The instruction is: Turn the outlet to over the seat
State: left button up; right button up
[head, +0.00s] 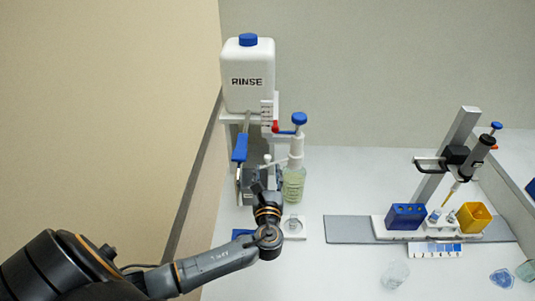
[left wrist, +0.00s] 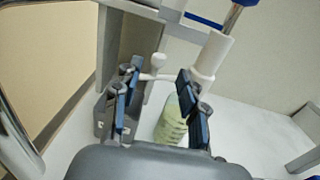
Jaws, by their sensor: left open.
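The bottle-top dispenser (head: 297,145) has a blue knob and sits on a bottle of pale green liquid (head: 293,185). Its white outlet (head: 275,161) points left in the head view, away from over the seat. The seat (head: 293,228), a small white plate with a round clear piece on it, lies in front of the bottle. My left gripper (head: 258,184) is open, just in front of the outlet. In the left wrist view the outlet (left wrist: 156,76) with its upright white end shows beyond and between the open fingers; contact cannot be told. My right gripper is not in view.
A white RINSE container (head: 248,75) stands on a shelf behind, with a blue handle (head: 240,148) below it. A wall is close on the left. To the right, a grey mat (head: 347,229) holds a pipette stand (head: 448,150) and racks. A clear cup (head: 395,274) stands in front.

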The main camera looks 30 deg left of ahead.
aim_at(267, 159)
pick_arm(q)
jog(key=x, duration=0.6)
jog(key=shift+r+p, duration=0.1)
jog(key=shift+p, duration=0.25)
jog(key=shift+w+a, duration=0.35)
jog(key=shift+w, duration=0.05)
jog(key=shift+c, duration=1.1)
grip_shut()
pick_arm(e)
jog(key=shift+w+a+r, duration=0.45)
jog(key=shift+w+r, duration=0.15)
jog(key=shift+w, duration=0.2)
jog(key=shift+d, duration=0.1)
